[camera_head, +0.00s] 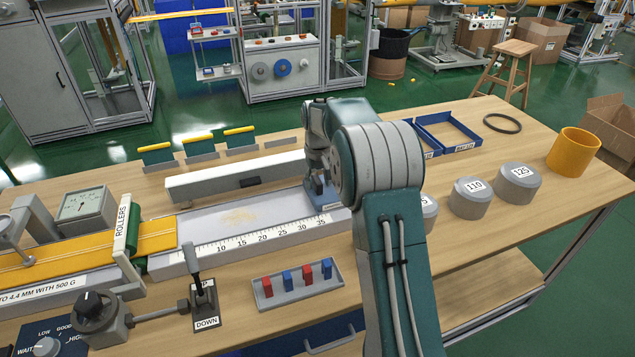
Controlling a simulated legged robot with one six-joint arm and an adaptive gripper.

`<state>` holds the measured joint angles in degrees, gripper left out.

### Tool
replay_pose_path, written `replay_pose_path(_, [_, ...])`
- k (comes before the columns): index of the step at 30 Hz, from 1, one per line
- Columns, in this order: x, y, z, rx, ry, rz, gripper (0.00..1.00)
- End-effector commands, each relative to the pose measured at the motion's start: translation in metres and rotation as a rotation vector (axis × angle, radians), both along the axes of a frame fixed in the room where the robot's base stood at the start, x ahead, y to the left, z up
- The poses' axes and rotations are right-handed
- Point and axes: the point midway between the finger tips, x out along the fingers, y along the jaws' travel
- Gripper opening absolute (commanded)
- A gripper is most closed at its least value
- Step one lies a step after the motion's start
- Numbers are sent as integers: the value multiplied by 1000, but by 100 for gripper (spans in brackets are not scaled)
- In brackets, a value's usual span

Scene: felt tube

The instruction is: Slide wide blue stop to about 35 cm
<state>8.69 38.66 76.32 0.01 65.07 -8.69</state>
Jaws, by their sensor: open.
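The wide blue stop (327,203) is a blue block with a pale label patch, at the right end of the grey measuring trough (215,213). It stands close to the 35 mark on the white scale (265,238) along the trough's front edge. My gripper (318,186) is pointed down at the stop, with its fingers over or beside its top. The fingers are small and partly merge with the stop, so contact is unclear. The gripper is open. My arm hides the trough's right end and part of the stop's surroundings.
A white rail housing (240,177) runs behind the trough. A tray of red and blue pegs (298,286) and an UP/DOWN lever (198,275) stand in front.

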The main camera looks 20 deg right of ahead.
Motion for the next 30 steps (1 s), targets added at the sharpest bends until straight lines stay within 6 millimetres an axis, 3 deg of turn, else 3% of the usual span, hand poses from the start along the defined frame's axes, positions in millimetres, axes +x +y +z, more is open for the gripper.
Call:
replay_pose_path(15, [2, 0, 97, -1, -3, 0, 60])
replay_pose_path(21, [2, 0, 113, 0, -1, 0, 60])
replay_pose_path(30, [2, 0, 114, 0, 0, 0, 60])
